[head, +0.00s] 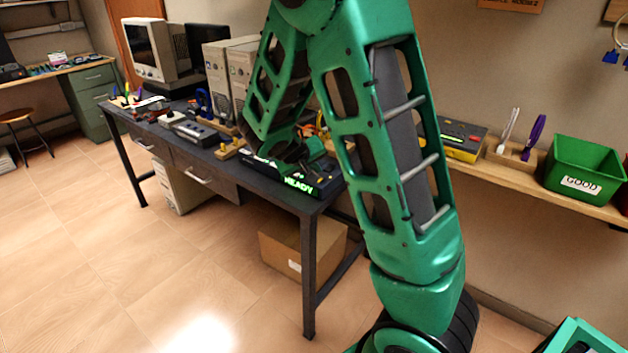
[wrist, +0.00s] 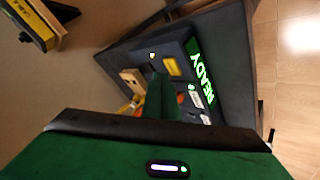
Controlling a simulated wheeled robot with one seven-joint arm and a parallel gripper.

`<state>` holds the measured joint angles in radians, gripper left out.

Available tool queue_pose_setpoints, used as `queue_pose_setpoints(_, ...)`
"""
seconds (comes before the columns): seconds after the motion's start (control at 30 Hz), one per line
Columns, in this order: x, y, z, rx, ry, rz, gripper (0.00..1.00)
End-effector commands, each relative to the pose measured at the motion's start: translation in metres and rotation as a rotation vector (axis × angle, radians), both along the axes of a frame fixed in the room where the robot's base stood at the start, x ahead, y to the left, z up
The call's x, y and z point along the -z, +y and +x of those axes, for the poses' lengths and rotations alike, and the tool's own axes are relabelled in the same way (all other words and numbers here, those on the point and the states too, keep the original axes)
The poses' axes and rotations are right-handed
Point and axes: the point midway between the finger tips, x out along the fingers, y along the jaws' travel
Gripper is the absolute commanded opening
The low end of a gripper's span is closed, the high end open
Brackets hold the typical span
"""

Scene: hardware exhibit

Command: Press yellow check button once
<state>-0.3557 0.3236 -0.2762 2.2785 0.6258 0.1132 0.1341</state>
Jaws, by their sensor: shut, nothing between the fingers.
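A dark box (head: 328,188) with a green lit "READY" display stands at the right end of the workbench in the head view. The box (wrist: 192,45) also shows in the wrist view, with its "READY" display (wrist: 201,72) on one side. A yellow button (wrist: 172,66) is on its top, with pale labelled parts (wrist: 196,100) nearby. My gripper (wrist: 156,76) is shut and empty, its tip over the box and close beside the yellow button. I cannot tell whether they touch. In the head view my arm hides most of the box top.
The dark workbench (head: 255,183) also carries computers, a small grey device and wooden blocks to the left. A pale connector-like piece (wrist: 131,80) lies by the gripper. A wall shelf at the right holds a yellow-and-black box (head: 462,138) and a green "GOOD" bin (head: 585,168).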

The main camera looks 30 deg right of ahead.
Motion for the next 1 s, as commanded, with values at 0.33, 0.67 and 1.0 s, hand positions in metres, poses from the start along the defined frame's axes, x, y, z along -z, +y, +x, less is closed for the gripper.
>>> queue_pose_setpoints(0.33, 0.0023, 0.0001, -0.0004, 0.0, 0.001, 0.0, 0.0)
queue_pose_setpoints(0.67, 0.0074, 0.0003, -0.0007, -0.001, 0.001, 0.0, 0.0)
queue_pose_setpoints(1.0, 0.0084, 0.0006, -0.0006, -0.001, 0.001, 0.0, 0.0)
